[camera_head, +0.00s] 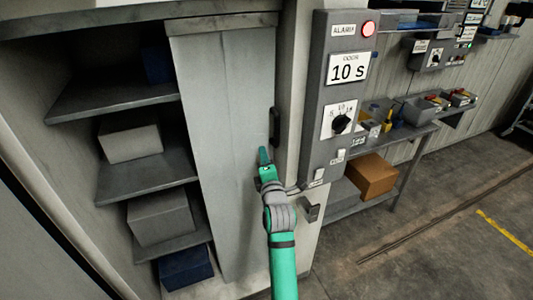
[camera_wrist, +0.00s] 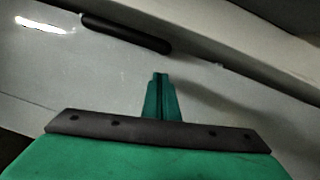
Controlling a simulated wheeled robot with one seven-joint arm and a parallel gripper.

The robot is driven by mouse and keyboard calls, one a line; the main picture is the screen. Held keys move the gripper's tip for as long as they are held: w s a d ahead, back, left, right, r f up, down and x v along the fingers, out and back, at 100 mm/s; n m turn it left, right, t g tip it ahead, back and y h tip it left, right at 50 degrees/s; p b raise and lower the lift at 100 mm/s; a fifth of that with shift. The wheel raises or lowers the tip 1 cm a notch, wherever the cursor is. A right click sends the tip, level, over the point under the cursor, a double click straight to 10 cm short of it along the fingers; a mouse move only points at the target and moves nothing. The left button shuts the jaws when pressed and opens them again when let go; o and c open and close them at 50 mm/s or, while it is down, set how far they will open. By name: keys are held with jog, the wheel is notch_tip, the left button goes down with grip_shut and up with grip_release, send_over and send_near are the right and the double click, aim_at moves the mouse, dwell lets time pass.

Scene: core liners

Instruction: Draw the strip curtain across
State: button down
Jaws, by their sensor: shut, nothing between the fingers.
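A tall grey panel (camera_head: 222,150), the only curtain-like thing in view, hangs under a header rail (camera_head: 222,22) and covers the right part of the shelf recess. Separate strips cannot be clearly made out. A dark upright handle (camera_head: 274,127) is at its right edge; it also shows in the wrist view (camera_wrist: 125,33) as a dark bar on a pale glossy surface. My gripper (camera_head: 263,155) is shut and empty, in front of the panel, just below and left of the handle. In the wrist view its closed fingertips (camera_wrist: 160,78) point toward the surface, apart from the handle.
The recess at left is open, with shelves (camera_head: 150,178) holding grey boxes (camera_head: 130,141) and a blue bin (camera_head: 187,268). Beyond are a workbench, a cardboard box (camera_head: 371,175) and clear floor.

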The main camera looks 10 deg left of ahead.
jog(key=a+v, duration=0.1)
jog(key=v, duration=0.9)
jog(key=s+d+f+m+h, duration=0.2)
jog(key=s+f+m+h, duration=0.1)
jog(key=s+f+m, duration=0.65)
jog(key=s+d+f+m+h, duration=0.2)
jog(key=s+f+m, duration=0.4)
jog(key=s+f, duration=0.65)
jog(key=s+d+r+m+g, duration=0.1)
jog(key=s+m, duration=0.3)
jog(key=s, duration=0.9)
jog(key=s+d+r+m+g+h, duration=0.1)
jog(key=s+d+m, duration=0.3)
jog(key=s, duration=1)
jog(key=shift+s+d+r, duration=0.2)
jog(key=shift+s+d, duration=0.05)
jog(key=shift+m, duration=0.25)
